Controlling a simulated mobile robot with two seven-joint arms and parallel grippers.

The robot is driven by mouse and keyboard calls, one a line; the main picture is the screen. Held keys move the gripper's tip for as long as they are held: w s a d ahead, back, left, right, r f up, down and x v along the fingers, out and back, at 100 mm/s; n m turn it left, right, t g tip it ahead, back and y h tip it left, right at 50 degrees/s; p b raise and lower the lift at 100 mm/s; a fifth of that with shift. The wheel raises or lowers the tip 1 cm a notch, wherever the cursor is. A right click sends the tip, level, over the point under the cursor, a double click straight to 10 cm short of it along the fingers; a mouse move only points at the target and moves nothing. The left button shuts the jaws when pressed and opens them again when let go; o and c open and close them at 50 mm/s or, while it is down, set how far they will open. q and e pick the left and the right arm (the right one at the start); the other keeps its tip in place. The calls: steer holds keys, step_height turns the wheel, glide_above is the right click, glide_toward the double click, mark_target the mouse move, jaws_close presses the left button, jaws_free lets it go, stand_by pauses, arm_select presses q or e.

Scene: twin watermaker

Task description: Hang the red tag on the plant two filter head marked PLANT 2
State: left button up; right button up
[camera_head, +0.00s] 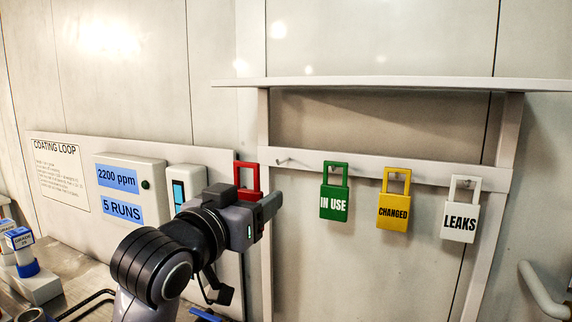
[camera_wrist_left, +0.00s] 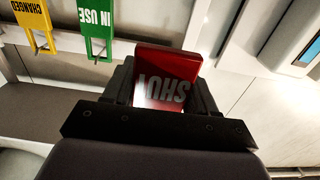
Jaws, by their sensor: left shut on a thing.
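The red tag (camera_head: 246,176) is in my left gripper (camera_head: 262,206), in front of the rail at the middle of the head view. Its open loop points up. In the left wrist view the red tag (camera_wrist_left: 168,72) sits between the two dark fingers and reads SHUT upside down. The fingers are shut on its body and hide part of it. The filter head marked PLANT 2 cannot be made out in either view. My right gripper is not in view.
On the rail (camera_head: 382,165) hang a green IN USE tag (camera_head: 334,192), a yellow CHANGED tag (camera_head: 393,200) and a white LEAKS tag (camera_head: 460,210). A bare peg (camera_head: 284,161) is left of them. A 2200 ppm panel (camera_head: 130,189) and blue-capped cartridges (camera_head: 22,240) are at left.

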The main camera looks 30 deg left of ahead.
arm_select(q)
steer(key=shift+w+r+p, duration=0.15)
steer(key=shift+r+p, duration=0.1)
steer(key=shift+p, duration=0.3)
steer(key=shift+w+a+f+p, duration=0.15)
steer(key=shift+w, duration=1.9)
steer(key=shift+w+a+f+p, duration=0.1)
steer(key=shift+w+p, duration=0.05)
steer(key=shift+w, duration=1.85)
steer(key=shift+w+a+f+p, duration=0.15)
steer(key=shift+w, duration=1.9)
steer(key=shift+s+f, duration=0.1)
steer(key=shift+f, duration=0.35)
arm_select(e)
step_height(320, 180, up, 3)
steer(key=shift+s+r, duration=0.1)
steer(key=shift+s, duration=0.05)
arm_select(q)
steer(key=shift+f, duration=0.2)
steer(key=o, duration=1)
